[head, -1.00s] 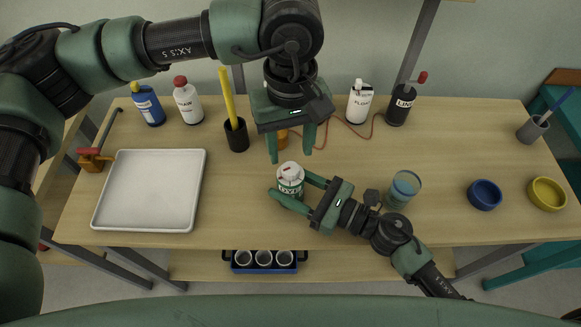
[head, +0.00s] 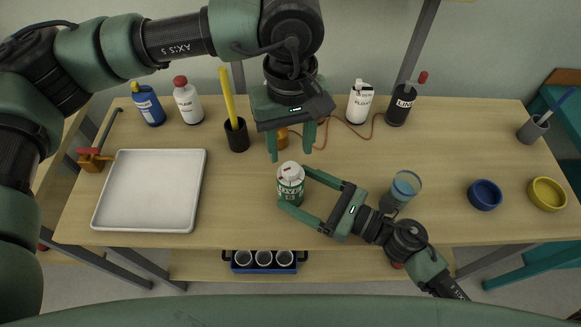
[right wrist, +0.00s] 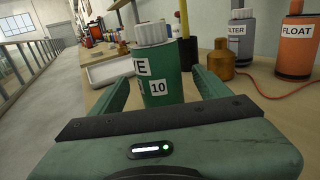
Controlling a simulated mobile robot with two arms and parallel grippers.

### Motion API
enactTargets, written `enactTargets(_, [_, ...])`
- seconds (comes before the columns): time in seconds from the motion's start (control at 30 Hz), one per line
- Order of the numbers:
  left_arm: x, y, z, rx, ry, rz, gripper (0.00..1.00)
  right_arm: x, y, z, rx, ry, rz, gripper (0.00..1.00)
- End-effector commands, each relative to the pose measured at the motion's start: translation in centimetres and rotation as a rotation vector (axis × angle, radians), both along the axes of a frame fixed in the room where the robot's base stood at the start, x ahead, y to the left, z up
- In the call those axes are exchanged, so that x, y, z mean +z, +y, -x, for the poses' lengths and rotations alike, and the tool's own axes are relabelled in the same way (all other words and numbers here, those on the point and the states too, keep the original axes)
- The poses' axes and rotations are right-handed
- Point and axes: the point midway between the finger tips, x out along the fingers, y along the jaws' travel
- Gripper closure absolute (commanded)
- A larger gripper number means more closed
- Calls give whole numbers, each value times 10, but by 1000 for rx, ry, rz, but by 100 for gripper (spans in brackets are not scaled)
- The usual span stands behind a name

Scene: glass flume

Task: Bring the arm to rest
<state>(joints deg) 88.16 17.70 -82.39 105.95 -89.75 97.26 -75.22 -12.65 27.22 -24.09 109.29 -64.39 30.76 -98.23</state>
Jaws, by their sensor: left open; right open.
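My right gripper (head: 311,198) is open at the middle of the table. Its fingertips are beside a green bottle (head: 290,187) with a white cap, which stands upright on the table. In the right wrist view the bottle (right wrist: 160,75) stands between the open fingers, a little beyond the palm, showing the number 10. My left gripper (head: 292,150) is open and empty above the table, pointing down, behind the bottle. A small amber bottle (head: 282,140) shows partly behind its fingers.
A blue glass (head: 405,187) stands close to my right wrist. A white tray (head: 97,215) lies at left. Bottles, including a black one (head: 400,105), line the back. A blue bowl (head: 485,195) and a yellow bowl (head: 547,194) sit at right.

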Motion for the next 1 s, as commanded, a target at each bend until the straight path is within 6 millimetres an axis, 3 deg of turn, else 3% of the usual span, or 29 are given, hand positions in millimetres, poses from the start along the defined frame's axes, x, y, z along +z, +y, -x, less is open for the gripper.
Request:
enactTargets(0.2, [0, 0, 0, 0, 0, 0, 55, -2, -43, 25, -1, 5, 1, 23])
enactTargets(0.4, [0, 0, 0, 0, 0, 0, 55, -1, -69, 40, 0, 3, 1, 23])
enactTargets(0.77, [3, 0, 0, 0, 0, 0, 55, 3, -78, 45, 1, 0, -1, 23])
enactTargets(1.0, [46, 0, 0, 0, 0, 0, 55, 46, -78, 45, 1, 0, -1, 23])
